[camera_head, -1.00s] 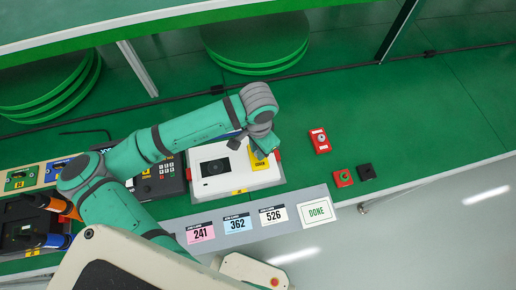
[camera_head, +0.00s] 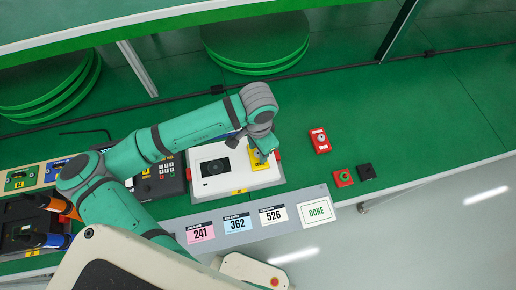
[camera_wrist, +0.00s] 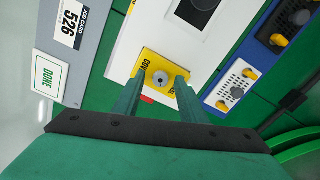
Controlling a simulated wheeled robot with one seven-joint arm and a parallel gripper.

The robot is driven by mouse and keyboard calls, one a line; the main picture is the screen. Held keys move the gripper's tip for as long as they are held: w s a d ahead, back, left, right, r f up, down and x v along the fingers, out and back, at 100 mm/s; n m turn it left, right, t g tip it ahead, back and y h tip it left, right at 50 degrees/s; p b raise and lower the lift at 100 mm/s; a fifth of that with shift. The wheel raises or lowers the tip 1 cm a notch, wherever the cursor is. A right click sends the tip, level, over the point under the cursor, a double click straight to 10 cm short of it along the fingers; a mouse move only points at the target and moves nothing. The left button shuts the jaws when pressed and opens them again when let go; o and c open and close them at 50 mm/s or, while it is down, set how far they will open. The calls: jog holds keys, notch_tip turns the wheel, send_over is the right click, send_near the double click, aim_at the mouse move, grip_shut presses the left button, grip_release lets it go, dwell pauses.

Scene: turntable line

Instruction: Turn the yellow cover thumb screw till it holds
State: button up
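The yellow cover (camera_wrist: 153,69) lies on the white housing (camera_head: 208,153), towards its right end in the head view. A grey round thumb screw (camera_wrist: 160,79) sits in the middle of the cover in the wrist view. My gripper (camera_wrist: 160,82) is over the cover with one finger on each side of the screw. The fingers are apart, with yellow showing between them and the screw. In the head view my gripper (camera_head: 263,155) hides much of the cover and the screw. How deep the screw sits cannot be told.
A grey strip (camera_head: 246,212) with job cards and a DONE field (camera_head: 317,210) runs in front of the housing. A red box (camera_head: 320,140), a red button box (camera_head: 343,177) and a black block (camera_head: 366,172) stand to the right. Green table is free beyond them.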

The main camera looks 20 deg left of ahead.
aim_at(258, 153)
notch_tip(258, 153, up, 11)
dwell(0.6)
jog(key=shift+f, duration=0.15)
dwell(0.3)
